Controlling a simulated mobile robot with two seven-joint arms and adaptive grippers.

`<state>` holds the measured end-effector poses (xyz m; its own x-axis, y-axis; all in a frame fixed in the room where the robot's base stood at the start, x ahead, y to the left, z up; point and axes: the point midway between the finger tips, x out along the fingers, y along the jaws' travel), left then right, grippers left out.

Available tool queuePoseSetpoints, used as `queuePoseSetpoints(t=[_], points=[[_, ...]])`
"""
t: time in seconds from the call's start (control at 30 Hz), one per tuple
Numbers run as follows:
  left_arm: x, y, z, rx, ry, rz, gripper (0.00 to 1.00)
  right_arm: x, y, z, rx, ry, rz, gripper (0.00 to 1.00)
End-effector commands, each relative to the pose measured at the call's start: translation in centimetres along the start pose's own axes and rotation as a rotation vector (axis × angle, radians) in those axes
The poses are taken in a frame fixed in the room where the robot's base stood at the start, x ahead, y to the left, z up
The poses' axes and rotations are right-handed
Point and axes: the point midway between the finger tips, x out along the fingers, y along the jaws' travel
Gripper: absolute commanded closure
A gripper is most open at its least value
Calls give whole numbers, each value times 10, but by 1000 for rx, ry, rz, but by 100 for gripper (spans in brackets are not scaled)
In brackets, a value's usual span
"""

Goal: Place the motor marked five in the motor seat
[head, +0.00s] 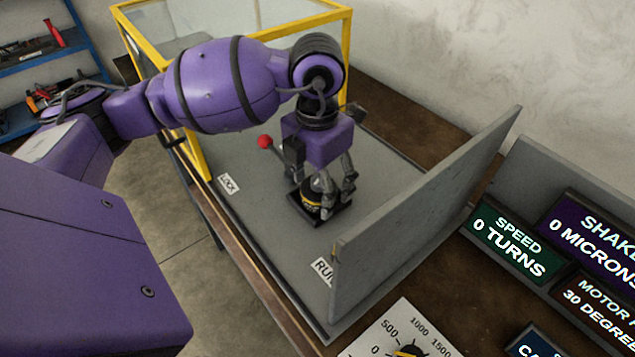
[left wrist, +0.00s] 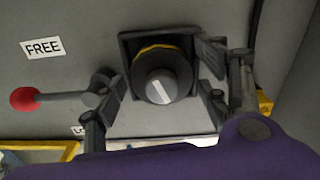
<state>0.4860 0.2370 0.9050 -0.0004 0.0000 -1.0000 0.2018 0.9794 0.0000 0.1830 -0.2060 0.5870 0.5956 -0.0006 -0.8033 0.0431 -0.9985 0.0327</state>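A dark round motor with a yellow band (head: 311,205) is upright in a square black motor seat (head: 323,219) on the grey bench plate. The motor (left wrist: 161,82) and the seat (left wrist: 126,42) also show in the left wrist view. The motor's grey top carries a white stripe; no number is readable. My left gripper (head: 334,190) points down over the motor. In the left wrist view its fingers (left wrist: 160,95) stand on both sides of the motor with gaps, so it is open. My right gripper is not in view.
A lever with a red knob (head: 264,141) stands beside the seat, close to my left gripper; its FREE label (left wrist: 43,48) shows in the wrist view. A yellow-framed clear guard (head: 200,150) is behind. A grey panel (head: 425,215) stands to the right, with display signs (head: 513,247) beyond it.

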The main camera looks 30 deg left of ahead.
Motion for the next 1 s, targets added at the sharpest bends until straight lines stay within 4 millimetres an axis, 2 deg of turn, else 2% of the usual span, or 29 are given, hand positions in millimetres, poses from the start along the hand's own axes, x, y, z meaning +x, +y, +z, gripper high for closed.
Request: queuePoseSetpoints(t=[0.23,0.37,0.47,0.8,1.0], points=[[0,0,0,0,0,0,31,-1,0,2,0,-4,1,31],[-8,0,1,0,-3,0,31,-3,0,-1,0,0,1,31],[-23,0,2,1,-6,1,31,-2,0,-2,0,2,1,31],[-94,0,1,0,-5,1,31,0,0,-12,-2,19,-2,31],[-119,0,1,-1,-3,1,31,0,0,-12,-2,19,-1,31]])
